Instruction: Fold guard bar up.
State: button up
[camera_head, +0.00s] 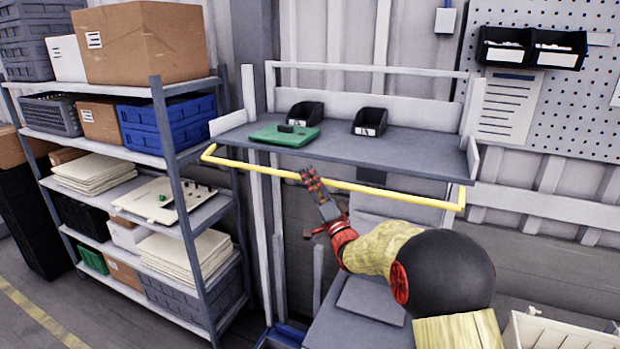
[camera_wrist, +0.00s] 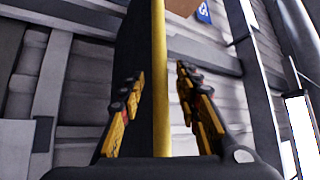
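The yellow guard bar (camera_head: 390,189) runs level along the front of the grey work shelf (camera_head: 410,155), just below its edge, with short bends at both ends. My gripper (camera_head: 311,179) reaches up to the bar from the front, a little left of its middle. In the wrist view the bar (camera_wrist: 160,100) passes lengthwise between the two spread fingers of my gripper (camera_wrist: 160,76). Gaps show on both sides, so the gripper is open and not clamped on it. The exact depth of the bar between the fingers is hard to tell.
On the shelf lie a green board (camera_head: 284,135) and two black bins (camera_head: 370,121). A loaded storage rack (camera_head: 163,120) stands close on the left. A pegboard (camera_head: 600,95) hangs on the right wall. A grey surface (camera_head: 370,299) lies below my arm.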

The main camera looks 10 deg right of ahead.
jog(key=shift+w+a+r, duration=0.1)
jog(key=shift+w, duration=0.2)
jog(key=shift+c, duration=0.4)
jog(key=c, duration=0.7)
grip_shut()
